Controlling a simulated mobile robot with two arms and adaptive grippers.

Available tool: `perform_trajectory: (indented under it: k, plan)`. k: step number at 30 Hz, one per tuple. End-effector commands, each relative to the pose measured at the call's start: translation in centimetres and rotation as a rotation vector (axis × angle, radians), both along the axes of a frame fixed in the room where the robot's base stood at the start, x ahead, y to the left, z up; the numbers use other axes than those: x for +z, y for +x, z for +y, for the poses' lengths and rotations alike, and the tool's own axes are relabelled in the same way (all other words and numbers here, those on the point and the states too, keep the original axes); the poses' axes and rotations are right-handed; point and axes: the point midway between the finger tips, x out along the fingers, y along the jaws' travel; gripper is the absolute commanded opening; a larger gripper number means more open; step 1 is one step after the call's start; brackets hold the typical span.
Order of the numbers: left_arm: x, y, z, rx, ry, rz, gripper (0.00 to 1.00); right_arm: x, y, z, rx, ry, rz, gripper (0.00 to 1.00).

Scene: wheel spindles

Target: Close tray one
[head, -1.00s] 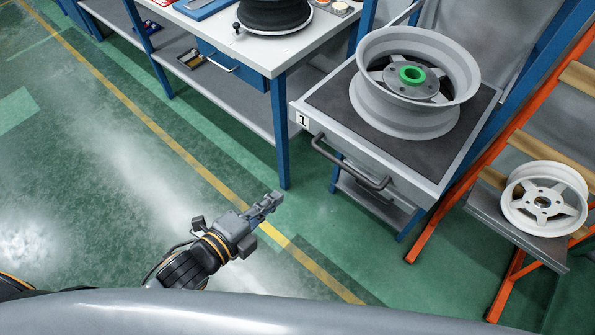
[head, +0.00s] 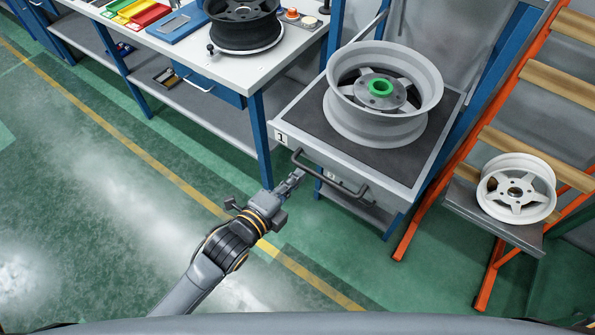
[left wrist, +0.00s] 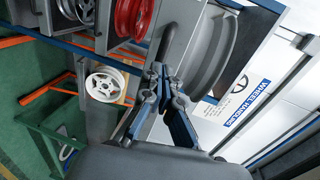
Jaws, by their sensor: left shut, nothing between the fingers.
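Tray one (head: 285,122) is pulled out of its blue rack in the head view, with a label "1" at its front left corner. A grey wheel rim (head: 345,112) with a green ring (head: 380,87) in its hub lies on its dark mat. A dark bar handle (head: 328,176) runs along the tray's front. My left gripper (head: 298,176) is shut and empty, close to the left part of the handle; I cannot tell whether they touch. In the left wrist view its fingers (left wrist: 162,72) are together. My right gripper is not in view.
A workbench (head: 190,55) with a black wheel (head: 243,25) stands left of the tray. An orange rack (head: 462,140) with a white wheel (head: 516,190) stands to the right. The green floor in front is clear.

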Motion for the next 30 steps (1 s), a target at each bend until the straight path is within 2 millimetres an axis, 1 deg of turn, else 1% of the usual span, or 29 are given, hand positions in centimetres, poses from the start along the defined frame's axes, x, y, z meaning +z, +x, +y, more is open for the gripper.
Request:
perform_trajectory:
  k: [1, 5, 16, 20, 23, 26, 30]
  plan:
    - [0.0, 0.4, -0.3, 0.0, -0.001, 0.001, 0.0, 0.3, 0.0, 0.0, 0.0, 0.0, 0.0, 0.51]
    - [-0.2, 0.9, -0.6, 0.0, 0.001, 0.001, 0.0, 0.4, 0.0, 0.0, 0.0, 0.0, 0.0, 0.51]
    - [-0.3, 0.9, -0.7, 0.0, 0.001, 0.001, 0.0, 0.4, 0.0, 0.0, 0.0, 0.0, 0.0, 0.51]
    - [-0.3, 1.3, -0.9, 0.0, 0.001, -0.001, 0.0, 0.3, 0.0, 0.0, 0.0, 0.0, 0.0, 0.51]
    - [-0.3, 2.1, -1.5, 0.0, -0.001, -0.003, 0.0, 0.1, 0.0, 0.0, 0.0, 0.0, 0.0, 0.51]
    - [-0.3, 3.3, -2.3, -0.001, 0.001, -0.004, 0.0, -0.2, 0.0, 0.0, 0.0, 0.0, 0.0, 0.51]
    - [-0.2, 5.7, -4.0, -0.001, -0.001, -0.007, 0.0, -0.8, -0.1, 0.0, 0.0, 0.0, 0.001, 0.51]
